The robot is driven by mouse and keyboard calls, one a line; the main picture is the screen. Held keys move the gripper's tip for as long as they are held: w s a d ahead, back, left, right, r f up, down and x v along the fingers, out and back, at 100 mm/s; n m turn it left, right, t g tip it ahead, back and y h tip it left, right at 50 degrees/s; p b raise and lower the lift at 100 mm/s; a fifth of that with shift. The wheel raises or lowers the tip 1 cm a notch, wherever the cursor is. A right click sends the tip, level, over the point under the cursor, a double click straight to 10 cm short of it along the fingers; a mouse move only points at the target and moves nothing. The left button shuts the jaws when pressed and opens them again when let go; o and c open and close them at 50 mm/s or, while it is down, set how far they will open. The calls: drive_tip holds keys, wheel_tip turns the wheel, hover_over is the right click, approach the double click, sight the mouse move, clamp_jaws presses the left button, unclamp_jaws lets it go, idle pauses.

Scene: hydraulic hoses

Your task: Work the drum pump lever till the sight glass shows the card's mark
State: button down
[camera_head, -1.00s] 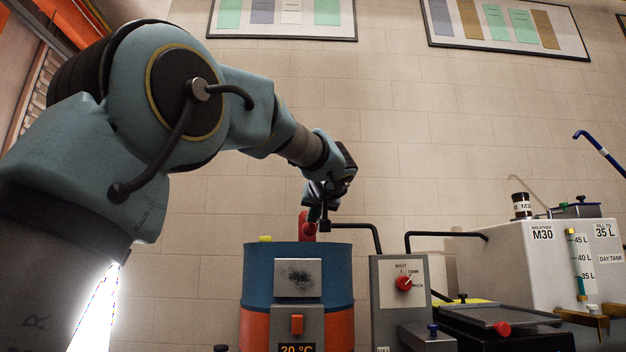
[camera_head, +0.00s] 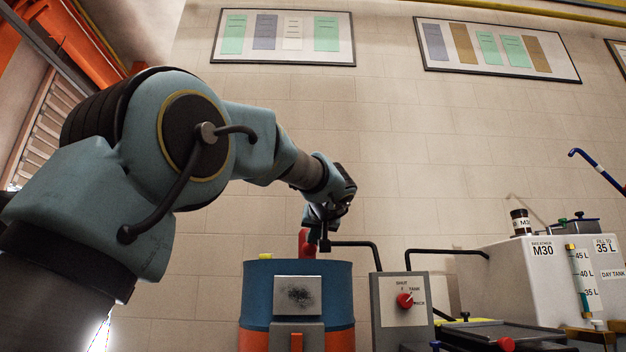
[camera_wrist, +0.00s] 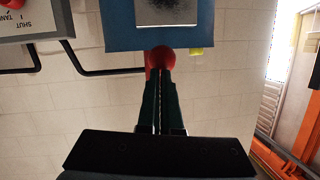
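The drum (camera_head: 258,285) is blue over orange, with a red pump part (camera_head: 306,243) on top. My gripper (camera_head: 323,240) is at the drum top, beside this red part. In the wrist view its dark green fingers (camera_wrist: 160,90) lie close together, their tips at a rounded red piece (camera_wrist: 158,58). I cannot tell whether they grip it. The lever is not clearly distinguishable. The day tank (camera_head: 500,285) at right carries a sight glass (camera_head: 579,275) marked 45, 40 and 35 L. Its teal column appears to end near 35 L. The card (camera_head: 605,246) reads 35 L.
A grey valve box (camera_head: 388,330) with a red selector knob (camera_head: 404,300), labels partly legible, stands right of the drum. Black pipes (camera_head: 365,244) bend between drum, box and tank. A breather jar (camera_head: 520,222) labelled M30 sits on the tank.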

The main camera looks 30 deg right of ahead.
drive_tip(key=shift+w+f, duration=0.15)
drive_tip(key=shift+f, duration=0.4)
drive_tip(key=v, duration=1.1)
drive_tip(key=shift+r+b, duration=0.3)
drive_tip(key=shift+r, duration=0.15)
